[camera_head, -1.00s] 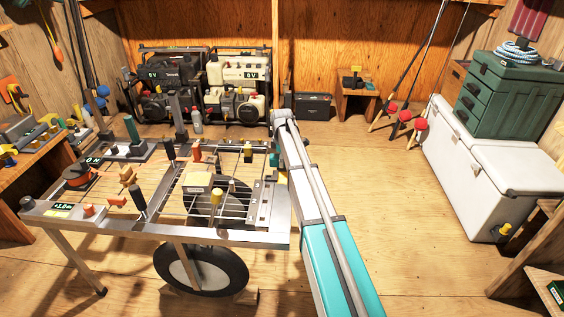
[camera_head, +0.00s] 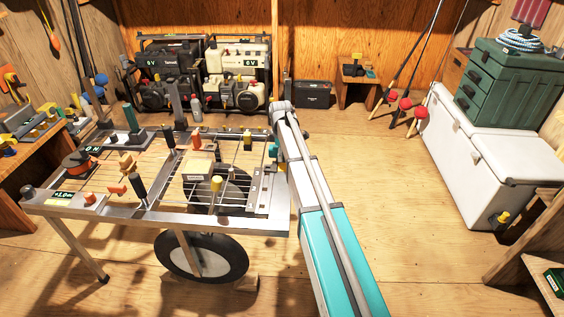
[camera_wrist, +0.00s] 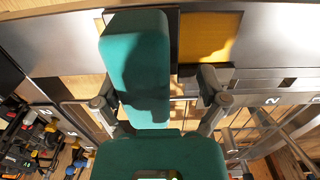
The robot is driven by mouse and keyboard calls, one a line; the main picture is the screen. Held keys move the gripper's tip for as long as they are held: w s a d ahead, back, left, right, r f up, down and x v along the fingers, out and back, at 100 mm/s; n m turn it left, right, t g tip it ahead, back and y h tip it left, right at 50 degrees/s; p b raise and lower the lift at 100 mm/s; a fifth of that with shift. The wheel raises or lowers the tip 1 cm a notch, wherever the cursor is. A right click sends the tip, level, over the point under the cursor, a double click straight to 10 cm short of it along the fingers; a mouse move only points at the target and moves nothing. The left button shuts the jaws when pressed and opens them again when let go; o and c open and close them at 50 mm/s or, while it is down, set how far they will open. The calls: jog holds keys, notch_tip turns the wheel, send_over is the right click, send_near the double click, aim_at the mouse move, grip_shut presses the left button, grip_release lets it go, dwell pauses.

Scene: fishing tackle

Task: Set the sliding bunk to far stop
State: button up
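The trailer frame (camera_head: 240,222) stands at the left with rails, plates and knobs on it. A dark green upright block (camera_head: 130,117) stands on a grey base at its far left. I cannot tell for sure which part is the sliding bunk. My gripper (camera_head: 276,140) is at the trailer's right edge, mostly hidden by my arm. In the wrist view, its two grey finger linkages (camera_wrist: 160,104) are spread apart. A teal slab (camera_wrist: 137,60) lies between them, overlapping the left one, with a gap to the right one. The fingertips are not clear.
A beige block (camera_head: 198,170) and several knobs stand up from the trailer. Generators (camera_head: 205,75) stand behind it. A white cooler (camera_head: 480,170) with green drawers (camera_head: 507,82) stands at the right. The floor between trailer and cooler is clear.

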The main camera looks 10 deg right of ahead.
jog(key=s+a, duration=0.1)
jog(key=s, duration=0.2)
jog(key=s+a, duration=0.1)
jog(key=s, duration=0.3)
jog(key=s+a, duration=0.1)
jog(key=s, duration=0.2)
jog(key=shift+s+a, duration=0.2)
jog(key=shift+s, duration=0.15)
jog(key=shift+r+p, duration=0.5)
notch_tip(320, 180, up, 13)
jog(key=p, duration=1.3)
jog(key=s+a+m, duration=0.1)
jog(key=s+m, duration=0.4)
jog(key=s, duration=0.6)
jog(key=shift+s+a+r+m, duration=0.15)
jog(key=shift+a+r+m, duration=0.1)
jog(key=shift+a+m, duration=0.1)
jog(key=n, duration=0.6)
send_over(279, 178)
jog(key=shift+f, duration=0.35)
jog(key=shift+f, duration=0.15)
notch_tip(279, 178, down, 14)
jog(key=b, duration=1.4)
jog(key=shift+r, duration=0.25)
